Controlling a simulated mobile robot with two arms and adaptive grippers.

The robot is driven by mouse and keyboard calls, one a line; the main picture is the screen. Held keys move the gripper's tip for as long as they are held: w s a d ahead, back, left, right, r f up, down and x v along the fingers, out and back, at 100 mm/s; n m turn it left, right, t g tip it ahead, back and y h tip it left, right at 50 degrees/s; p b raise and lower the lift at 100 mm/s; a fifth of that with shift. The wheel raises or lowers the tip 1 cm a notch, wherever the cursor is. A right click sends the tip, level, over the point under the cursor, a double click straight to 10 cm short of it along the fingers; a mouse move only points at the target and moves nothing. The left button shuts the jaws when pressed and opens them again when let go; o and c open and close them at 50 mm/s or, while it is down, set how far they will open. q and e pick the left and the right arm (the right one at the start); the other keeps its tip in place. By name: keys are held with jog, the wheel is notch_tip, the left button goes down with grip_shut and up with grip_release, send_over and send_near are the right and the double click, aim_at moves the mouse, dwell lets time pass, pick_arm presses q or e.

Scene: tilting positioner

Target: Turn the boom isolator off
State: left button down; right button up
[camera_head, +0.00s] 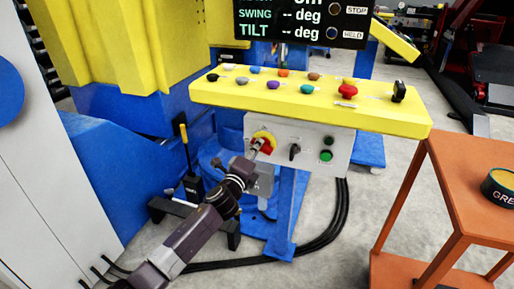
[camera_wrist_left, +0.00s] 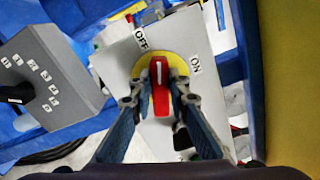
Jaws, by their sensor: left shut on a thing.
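The boom isolator is a red rotary handle (camera_wrist_left: 160,103) on a round yellow plate (camera_wrist_left: 152,57), set in a pale grey panel (camera_head: 317,151) under the yellow desk. In the left wrist view the OFF label is at the plate's upper left and the ON label at its right. The handle's white line points up in that view, between the labels and nearer OFF. My left gripper (camera_wrist_left: 158,88) is shut on the handle, one finger on each side. In the head view it partly covers the handle (camera_head: 267,147). My right gripper is not in view.
A black selector switch (camera_head: 294,151) and a green button (camera_head: 326,156) sit right of the isolator. The yellow desk (camera_head: 300,105) with several coloured knobs overhangs it. An orange table (camera_head: 460,190) stands at the right. Black cables (camera_head: 325,238) run over the floor.

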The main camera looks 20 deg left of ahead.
pick_arm(q)
jog(key=n, duration=0.4)
jog(key=shift+f, duration=0.3)
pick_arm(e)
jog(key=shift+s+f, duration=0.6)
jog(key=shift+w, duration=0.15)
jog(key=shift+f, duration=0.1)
pick_arm(q)
jog(key=c, duration=1.8)
grip_release()
jog(key=shift+c, duration=0.2)
jog(key=s, duration=1.2)
jog(key=shift+a, duration=0.25)
